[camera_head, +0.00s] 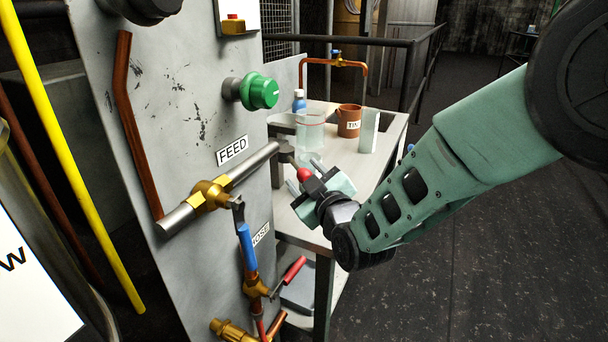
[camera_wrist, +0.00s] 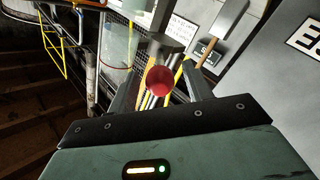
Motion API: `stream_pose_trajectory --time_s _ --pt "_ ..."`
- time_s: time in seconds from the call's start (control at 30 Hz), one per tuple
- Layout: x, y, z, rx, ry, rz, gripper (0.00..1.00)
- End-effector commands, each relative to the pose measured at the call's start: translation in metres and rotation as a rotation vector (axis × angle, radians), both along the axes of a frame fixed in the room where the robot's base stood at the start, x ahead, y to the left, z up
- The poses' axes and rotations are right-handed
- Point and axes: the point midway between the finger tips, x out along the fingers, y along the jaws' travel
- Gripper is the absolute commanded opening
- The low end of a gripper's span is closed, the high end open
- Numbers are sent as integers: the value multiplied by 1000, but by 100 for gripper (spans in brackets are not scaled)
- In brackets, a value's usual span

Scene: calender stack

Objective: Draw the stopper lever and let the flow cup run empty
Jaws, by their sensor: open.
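A red ball knob (camera_head: 304,174), which looks like the end of the stopper lever, shows between the fingers of my gripper (camera_head: 305,177). In the wrist view the red knob (camera_wrist: 160,80) lies between the two fingers, with the open gripper (camera_wrist: 157,90) spread around it and gaps on both sides. The rod behind the knob is mostly hidden. A clear glass vessel with a red line, seemingly the flow cup (camera_head: 311,128), stands just beyond the gripper; it also shows at the upper left of the wrist view (camera_wrist: 118,45). Its liquid level is hard to tell.
The panel (camera_head: 170,90) at left carries a green knob (camera_head: 262,91), a brass feed valve (camera_head: 212,194) and a blue-handled lever (camera_head: 245,245). Floor at right is clear.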

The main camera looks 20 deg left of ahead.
Motion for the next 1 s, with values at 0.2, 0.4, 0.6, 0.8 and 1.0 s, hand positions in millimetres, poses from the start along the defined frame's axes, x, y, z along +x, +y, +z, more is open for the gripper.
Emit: stream_pose_trajectory --time_s 0.2,0.4,0.6,0.8,1.0 --pt "7 7 0 -1 1 -1 50" --pt "7 7 0 -1 1 -1 50" --pt "7 7 0 0 0 0 3" --pt "8 7 0 0 0 4 0" --pt "13 2 -2 0 -3 55 0"
